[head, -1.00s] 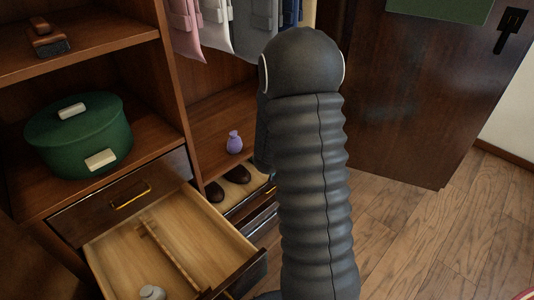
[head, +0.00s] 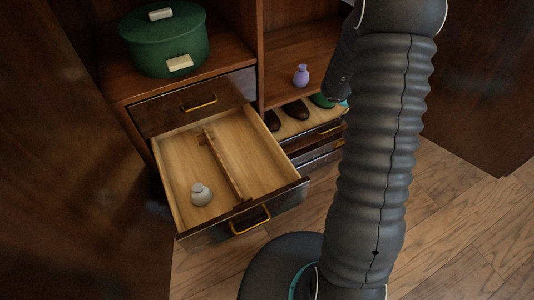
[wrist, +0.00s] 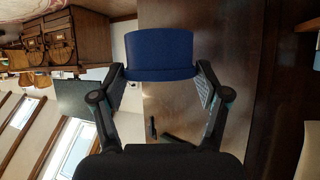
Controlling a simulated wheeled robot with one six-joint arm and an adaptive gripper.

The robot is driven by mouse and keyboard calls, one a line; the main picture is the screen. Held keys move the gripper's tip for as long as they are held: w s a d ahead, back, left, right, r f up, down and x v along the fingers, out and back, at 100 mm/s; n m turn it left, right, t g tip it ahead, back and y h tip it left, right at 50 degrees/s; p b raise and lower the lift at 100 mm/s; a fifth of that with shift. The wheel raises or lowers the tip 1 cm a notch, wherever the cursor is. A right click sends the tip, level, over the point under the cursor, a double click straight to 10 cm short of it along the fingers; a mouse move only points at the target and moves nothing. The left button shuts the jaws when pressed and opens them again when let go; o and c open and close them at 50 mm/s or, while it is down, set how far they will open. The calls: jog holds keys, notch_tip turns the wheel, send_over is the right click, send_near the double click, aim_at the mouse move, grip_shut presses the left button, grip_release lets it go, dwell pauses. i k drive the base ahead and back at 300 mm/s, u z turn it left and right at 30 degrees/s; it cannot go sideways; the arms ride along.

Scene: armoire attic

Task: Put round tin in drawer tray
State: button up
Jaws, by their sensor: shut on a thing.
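The round tin (wrist: 160,55) is dark blue and shows in the wrist view, between the two fingers of my gripper (wrist: 160,75). My gripper is shut on it and holds it up, clear of any surface. In the head view my arm rises on the right, and neither the gripper nor the tin can be made out there. The drawer tray (head: 262,160) is the open wooden drawer left of my arm, with a gold handle in front. A divider (head: 222,165) splits it into two compartments. The right one looks empty.
A small pale, round-bodied thing (head: 201,194) lies in the left compartment. A green round box (head: 165,45) stands on the shelf above a closed drawer (head: 190,103). A purple pouch (head: 301,76) and dark shoes (head: 296,110) are right of it. Dark panels flank both sides.

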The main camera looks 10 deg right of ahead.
aim_at(265, 172)
jog(key=k, duration=0.35)
jog(key=z, duration=2.15)
jog(key=k, duration=0.35)
jog(key=u, duration=3.2)
